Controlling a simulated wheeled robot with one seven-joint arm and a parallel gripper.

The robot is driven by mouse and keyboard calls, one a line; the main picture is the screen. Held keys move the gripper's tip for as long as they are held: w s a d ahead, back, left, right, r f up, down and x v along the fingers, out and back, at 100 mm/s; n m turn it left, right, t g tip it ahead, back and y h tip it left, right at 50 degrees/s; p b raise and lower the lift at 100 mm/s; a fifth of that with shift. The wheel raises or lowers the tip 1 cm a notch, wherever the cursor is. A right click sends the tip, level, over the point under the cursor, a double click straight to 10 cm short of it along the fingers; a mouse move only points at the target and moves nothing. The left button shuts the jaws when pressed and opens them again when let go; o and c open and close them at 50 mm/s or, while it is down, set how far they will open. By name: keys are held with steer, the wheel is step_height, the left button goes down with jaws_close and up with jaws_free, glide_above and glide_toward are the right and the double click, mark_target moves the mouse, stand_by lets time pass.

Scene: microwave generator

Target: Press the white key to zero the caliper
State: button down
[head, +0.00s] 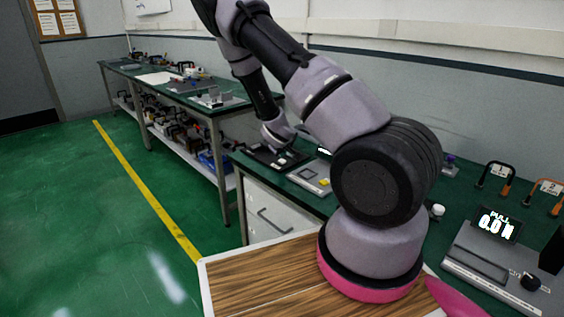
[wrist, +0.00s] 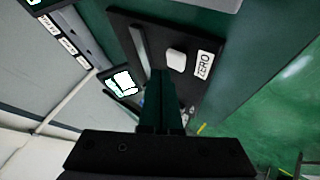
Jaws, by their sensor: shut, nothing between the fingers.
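The white key (wrist: 177,60) is a small rounded square on a black board (wrist: 128,22), beside a white label reading ZERO (wrist: 205,64). A grey bar (wrist: 139,45), apparently part of the caliper, lies along the board, and a lit display (wrist: 123,80) is near its lower end. My gripper (wrist: 160,74) is shut and empty, its tips over the board just below the key in the wrist view. I cannot tell its height above the board. In the head view my gripper (head: 281,147) is low over the board (head: 264,158), and the key cannot be made out.
A grey device with a yellow patch (head: 311,177) is right of the board on the green bench. Further right is a device with a lit display (head: 495,224) and a black knob (head: 530,281). Another cluttered bench (head: 170,85) stands behind. The green floor (head: 90,220) at left is clear.

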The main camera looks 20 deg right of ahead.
mark_target(282, 162)
steer(key=shift+r, duration=0.1)
steer(key=shift+r, duration=2.45)
steer(key=shift+r, duration=0.1)
steer(key=s+a+r+m+y, duration=0.2)
steer(key=s+r, duration=0.3)
steer(key=r, duration=0.4)
steer(key=s+a+r+m+g+y, duration=0.1)
steer(key=s+a+r+m, duration=0.1)
steer(key=s+r, duration=0.45)
steer(key=s+a+r+m+y, duration=0.2)
steer(key=s+r+m, duration=0.1)
steer(key=r, duration=0.7)
steer(key=s+a+r, duration=0.1)
steer(key=s+r, duration=0.2)
steer(key=s, duration=0.3)
steer(key=s+a+r, duration=0.2)
steer(key=s+r, duration=0.1)
steer(key=s, duration=0.4)
steer(key=s+a+r+m+y, duration=0.1)
steer(key=s+r, duration=0.3)
steer(key=s, duration=0.2)
steer(key=shift+s+a, duration=0.3)
steer(key=shift+s, duration=0.1)
